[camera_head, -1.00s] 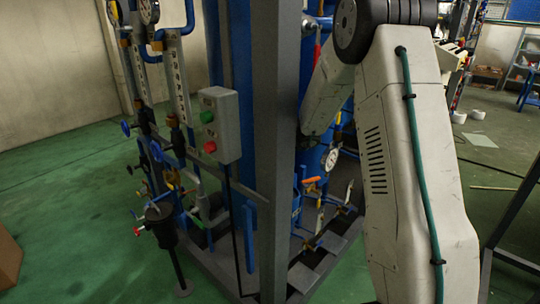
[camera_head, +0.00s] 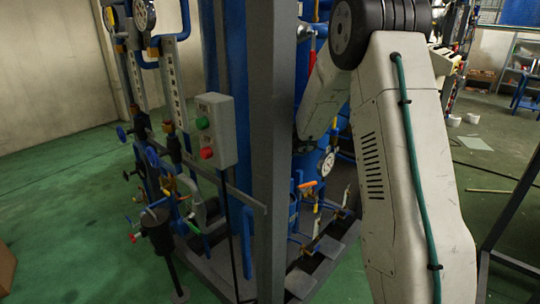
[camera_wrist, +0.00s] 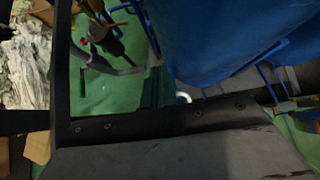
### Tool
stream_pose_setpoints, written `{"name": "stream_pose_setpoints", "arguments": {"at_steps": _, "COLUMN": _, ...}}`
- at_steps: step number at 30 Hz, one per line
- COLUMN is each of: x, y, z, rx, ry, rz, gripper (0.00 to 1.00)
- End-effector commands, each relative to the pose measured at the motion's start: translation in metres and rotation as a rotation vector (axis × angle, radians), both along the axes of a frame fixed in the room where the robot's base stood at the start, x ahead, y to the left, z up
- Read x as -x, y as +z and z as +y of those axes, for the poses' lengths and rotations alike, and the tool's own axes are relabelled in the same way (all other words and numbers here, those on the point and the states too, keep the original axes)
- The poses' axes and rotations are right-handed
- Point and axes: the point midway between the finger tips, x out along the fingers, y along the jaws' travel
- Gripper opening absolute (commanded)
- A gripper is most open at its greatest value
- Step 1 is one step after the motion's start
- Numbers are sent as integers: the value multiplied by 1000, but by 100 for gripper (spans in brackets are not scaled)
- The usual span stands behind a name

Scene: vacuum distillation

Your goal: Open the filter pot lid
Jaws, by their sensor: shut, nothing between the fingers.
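The filter pot, as far as I can tell, is the small black cylinder (camera_head: 158,231) on a thin black stand at the lower left in the head view. It stands upright in front of the pipework. A small cap sits at its top, but whether this lid is shut is too small to tell. My arm reaches up at the right and bends behind the grey post. Its end is hidden in the head view, and I cannot make out gripper fingers in the wrist view. I cannot identify the pot surely in the wrist view.
A grey upright post (camera_head: 273,150) stands between the pot and my arm. A button box (camera_head: 214,130) and pipes with valves are above and beside the pot. A blue vessel (camera_wrist: 205,35) fills the wrist view's upper right. Green floor (camera_head: 65,200) is open at left.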

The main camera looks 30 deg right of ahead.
Motion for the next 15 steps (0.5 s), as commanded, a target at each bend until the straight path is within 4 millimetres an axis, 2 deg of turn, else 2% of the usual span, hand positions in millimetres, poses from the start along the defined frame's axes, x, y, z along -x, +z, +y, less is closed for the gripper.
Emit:
{"name": "stream_pose_setpoints", "arguments": {"at_steps": 7, "x": 21, "y": 19, "z": -2, "rx": 0, "ry": 11, "rz": -3, "gripper": 0}}
{"name": "stream_pose_setpoints", "arguments": {"at_steps": 10, "x": 27, "y": 44, "z": -3, "rx": 3, "ry": 12, "rz": -6, "gripper": 0}}
{"name": "stream_pose_setpoints", "arguments": {"at_steps": 15, "x": 40, "y": 79, "z": -16, "rx": 1, "ry": 1, "rz": -5, "gripper": 0}}
